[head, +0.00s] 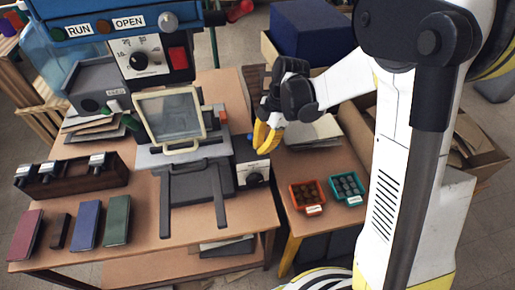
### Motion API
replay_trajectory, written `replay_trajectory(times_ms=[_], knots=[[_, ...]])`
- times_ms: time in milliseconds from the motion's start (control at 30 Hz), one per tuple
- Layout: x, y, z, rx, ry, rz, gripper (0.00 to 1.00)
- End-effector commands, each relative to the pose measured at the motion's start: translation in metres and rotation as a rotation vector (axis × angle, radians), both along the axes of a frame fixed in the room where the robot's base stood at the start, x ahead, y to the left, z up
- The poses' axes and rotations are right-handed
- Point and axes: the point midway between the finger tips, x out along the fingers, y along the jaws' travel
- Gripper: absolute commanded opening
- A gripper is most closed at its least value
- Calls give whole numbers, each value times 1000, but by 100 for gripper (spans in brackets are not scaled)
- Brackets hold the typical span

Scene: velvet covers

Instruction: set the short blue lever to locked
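A small blue piece (250,136), possibly the short blue lever, shows at the right side of the grey machine (190,160), just left of my gripper. It is too small to tell its setting, and no "locked" label is readable. My gripper (265,148) points downward with yellow fingertips over the machine's right side. The fingers overlap in this view, so I cannot tell whether they are open or touching the blue piece. Nothing is clearly seen held in them.
A blue panel (110,26) reading RUN and OPEN overhangs the back left. Orange (307,196) and teal (347,188) trays stand at right.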

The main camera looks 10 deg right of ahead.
Motion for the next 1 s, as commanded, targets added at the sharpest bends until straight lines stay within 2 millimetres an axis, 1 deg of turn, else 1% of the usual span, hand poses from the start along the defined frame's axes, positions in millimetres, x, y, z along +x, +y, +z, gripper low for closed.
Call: replay_trajectory(times_ms=[333, 833, 933, 1000], knots=[[3, -7, 0, -4, -1, -4, 0], [4, -9, 0, -7, -2, -7, 0], [5, -7, 7, -6, -3, -7, 0], [7, -2, 18, -6, -3, -6, 0]])
